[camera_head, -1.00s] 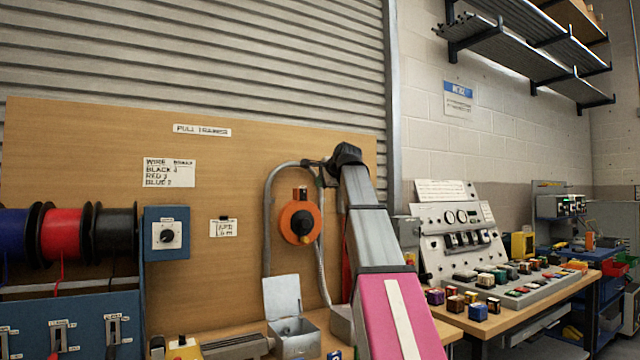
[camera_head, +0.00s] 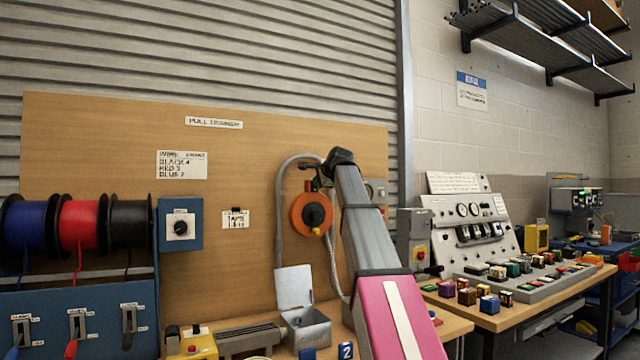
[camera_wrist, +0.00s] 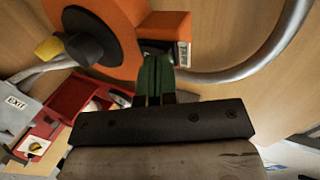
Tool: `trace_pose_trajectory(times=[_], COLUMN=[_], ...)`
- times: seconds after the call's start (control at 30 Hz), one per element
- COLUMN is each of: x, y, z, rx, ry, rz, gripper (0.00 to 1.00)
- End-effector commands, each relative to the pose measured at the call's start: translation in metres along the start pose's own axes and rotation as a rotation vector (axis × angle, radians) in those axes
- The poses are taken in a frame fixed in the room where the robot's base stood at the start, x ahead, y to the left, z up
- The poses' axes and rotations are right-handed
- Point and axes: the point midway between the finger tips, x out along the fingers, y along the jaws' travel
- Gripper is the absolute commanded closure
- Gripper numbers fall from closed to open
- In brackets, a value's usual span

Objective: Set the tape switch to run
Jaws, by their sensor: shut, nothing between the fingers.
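In the wrist view, the orange disc (camera_wrist: 112,22) fills the upper left. I cannot make out the switch's setting.
A blue box with a rotary knob (camera_head: 180,225), wire spools (camera_head: 80,225) and levers are on the left. A grey conduit (camera_head: 281,190) curves around the orange unit. An open grey box (camera_head: 307,329) stands below. A control console (camera_head: 465,232) is on the right.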

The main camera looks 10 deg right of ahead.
Motion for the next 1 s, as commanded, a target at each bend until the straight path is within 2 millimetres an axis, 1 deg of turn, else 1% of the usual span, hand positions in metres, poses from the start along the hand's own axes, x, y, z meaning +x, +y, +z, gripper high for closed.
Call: trace_pose_trajectory(times=[0.13,0.23,0.57,1.0], x=[0.000,0.007,0.005,-0.002], y=[-0.001,-0.007,-0.006,-0.020], z=[0.000,0.000,0.000,0.000], rx=[0.000,0.000,0.000,0.000], ry=[0.000,0.000,0.000,0.000], rz=[0.000,0.000,0.000,0.000], gripper=[1.00,1.00,1.00,1.00])
